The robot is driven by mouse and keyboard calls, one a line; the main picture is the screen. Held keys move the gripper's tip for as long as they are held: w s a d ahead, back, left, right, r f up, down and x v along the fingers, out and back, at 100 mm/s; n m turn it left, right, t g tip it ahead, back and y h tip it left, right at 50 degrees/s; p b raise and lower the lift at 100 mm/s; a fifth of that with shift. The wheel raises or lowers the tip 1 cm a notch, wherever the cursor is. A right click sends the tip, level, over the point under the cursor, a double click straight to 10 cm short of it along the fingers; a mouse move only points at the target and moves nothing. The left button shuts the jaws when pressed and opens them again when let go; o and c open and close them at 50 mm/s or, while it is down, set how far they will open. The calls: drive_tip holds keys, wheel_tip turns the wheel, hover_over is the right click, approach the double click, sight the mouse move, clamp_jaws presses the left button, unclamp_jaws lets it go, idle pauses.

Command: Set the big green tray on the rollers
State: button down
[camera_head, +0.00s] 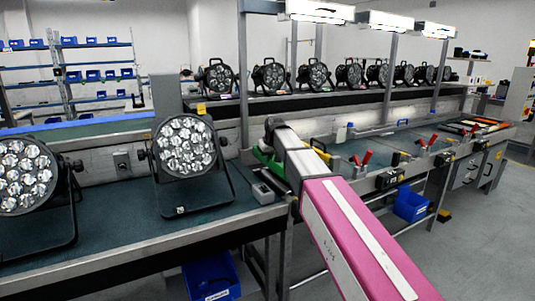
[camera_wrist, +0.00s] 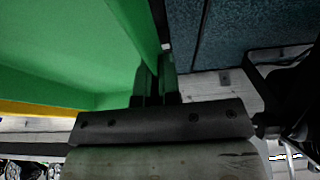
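The big green tray (camera_wrist: 70,50) fills the left of the wrist view, its inner side and wall close to the camera. In the head view only a small strip of green (camera_head: 271,161) shows beside my arm's far end; the rest is hidden. My gripper (camera_wrist: 157,75) has its two fingers close together, one on each side of the tray's wall, and appears shut on it. In the head view my fingers are hidden behind the arm. I cannot make out the rollers for certain in either view.
Two large par cans stand on the dark bench surface (camera_head: 120,214) at left: one lamp (camera_head: 184,147) near the arm, another (camera_head: 27,178) at the edge. More lamps (camera_head: 270,76) line the rear bench. Red-handled clamps (camera_head: 367,158) stand right of the arm. A blue bin (camera_head: 411,205) hangs below.

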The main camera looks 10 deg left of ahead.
sight(268, 166)
drive_tip(key=shift+f, duration=2.8)
drive_tip(key=c, duration=1.2)
unclamp_jaws()
drive_tip(key=shift+c, duration=0.2)
